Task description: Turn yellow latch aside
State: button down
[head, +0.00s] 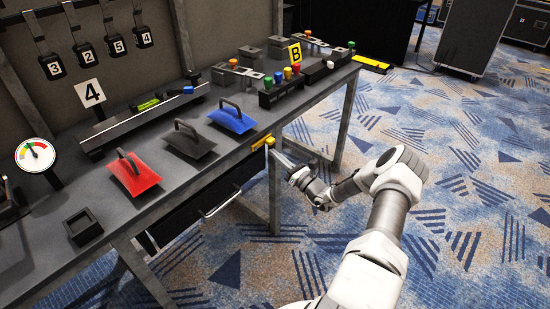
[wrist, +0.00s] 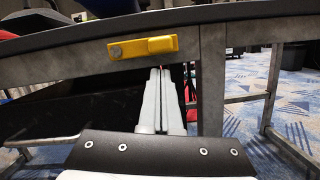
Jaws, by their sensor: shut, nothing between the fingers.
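The yellow latch (head: 263,142) is on the front edge of the grey workbench, above the black drawer (head: 184,213). In the wrist view the latch (wrist: 146,47) is a short bar lying about level, with a grey round pivot at its left end. My gripper (wrist: 160,72) is shut and empty, its fingers pointing at the bench front. The fingertips are just below the latch's right half; I cannot tell if they touch it. In the head view my gripper (head: 276,152) is at the bench front beside the latch. The drawer has a light bar handle (head: 221,203).
Red (head: 134,176), black (head: 189,144) and blue (head: 232,119) handled plates lie on the bench top. A bench leg (head: 275,195) stands below the latch. A block with coloured knobs (head: 281,90) is farther along. Carpet to the right is open.

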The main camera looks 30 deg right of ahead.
notch_tip(320, 180, down, 5)
jog(key=b, duration=0.4)
jog(key=r+p+v, duration=0.1)
jog(key=p+v, duration=0.2)
jog(key=v, duration=0.6)
jog(key=shift+s+d+f, duration=0.15)
jog(key=shift+s+d, duration=0.25)
jog(key=shift+d, duration=0.05)
